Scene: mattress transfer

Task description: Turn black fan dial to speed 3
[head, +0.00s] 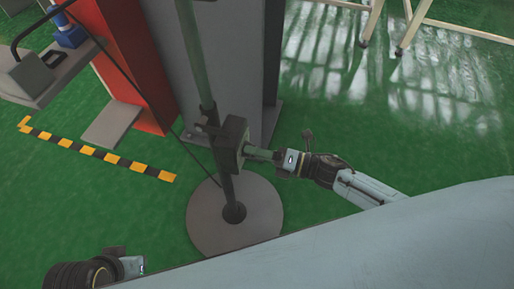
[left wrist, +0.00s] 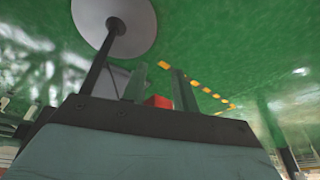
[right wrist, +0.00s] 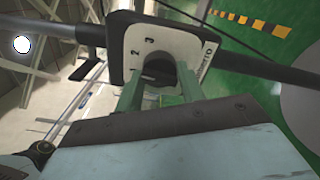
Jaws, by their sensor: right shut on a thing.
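The black fan stand has a dark control box (head: 232,142) on its pole above a round grey base (head: 250,225). In the right wrist view the box's pale dial plate (right wrist: 185,42) shows a 2 and a 3 at its left and more marks at its right. The black dial (right wrist: 155,70) is at the plate's middle. My right gripper (right wrist: 160,78) is shut on the dial, one green finger on each side; it reaches the box from the right in the head view. The dial's exact pointing is unclear. My left gripper (left wrist: 157,76) is open and empty, away from the fan.
A grey column (head: 222,70) and a red panel (head: 125,60) stand behind the fan. A grey shelf with a blue item (head: 70,32) is at the upper left. Yellow-black tape (head: 95,150) marks the green floor.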

